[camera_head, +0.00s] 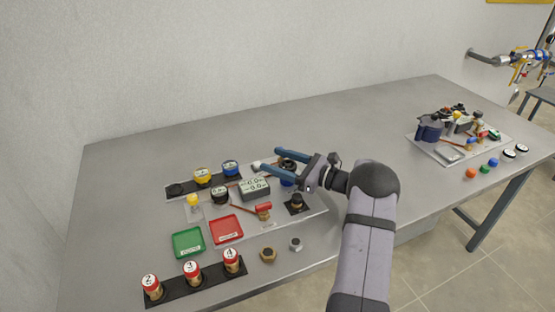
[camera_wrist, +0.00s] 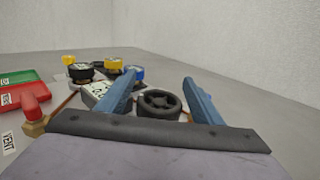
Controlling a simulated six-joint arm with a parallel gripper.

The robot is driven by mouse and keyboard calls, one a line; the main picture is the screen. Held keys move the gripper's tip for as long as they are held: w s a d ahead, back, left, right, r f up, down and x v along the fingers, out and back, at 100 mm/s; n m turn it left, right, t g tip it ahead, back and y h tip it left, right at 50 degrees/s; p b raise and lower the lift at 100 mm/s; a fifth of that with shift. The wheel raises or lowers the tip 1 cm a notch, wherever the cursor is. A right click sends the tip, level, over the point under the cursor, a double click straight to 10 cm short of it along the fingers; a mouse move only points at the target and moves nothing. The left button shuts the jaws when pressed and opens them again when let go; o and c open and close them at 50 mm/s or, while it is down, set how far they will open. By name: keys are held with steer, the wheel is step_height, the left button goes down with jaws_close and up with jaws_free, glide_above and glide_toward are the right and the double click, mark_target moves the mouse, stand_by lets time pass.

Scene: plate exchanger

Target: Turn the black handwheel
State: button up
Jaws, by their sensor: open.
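The black handwheel (camera_wrist: 158,104) is a spoked wheel lying nearly flat in the wrist view, between the two blue fingers of my gripper (camera_wrist: 160,82). In the head view the handwheel (camera_head: 288,163) is partly hidden by my gripper (camera_head: 268,158), which reaches in from the right over the back right part of the panel. The fingers are spread apart, one on each side of the wheel. I cannot tell whether either finger touches its rim.
Gauges, a yellow knob (camera_head: 193,201), a red-handled valve (camera_head: 264,209) and green (camera_head: 187,242) and red (camera_head: 226,229) trays crowd the area left of my gripper. Numbered red-capped posts (camera_head: 191,270) stand at the front. The table's back is clear.

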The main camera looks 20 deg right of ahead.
steer(key=c, duration=1.1)
steer(key=shift+o, duration=0.2)
steer(key=shift+w+h+b, duration=0.1)
steer(key=shift+h+b, duration=0.2)
steer(key=shift+b, duration=0.25)
steer(key=shift+m+t+b, duration=0.35)
steer(key=shift+m+t, duration=0.05)
steer(key=shift+w+d+m+t+h+b, duration=0.1)
steer(key=shift+d+m+t+h+b, duration=0.2)
steer(key=shift+h, duration=0.5)
steer(key=shift+a+r, duration=0.1)
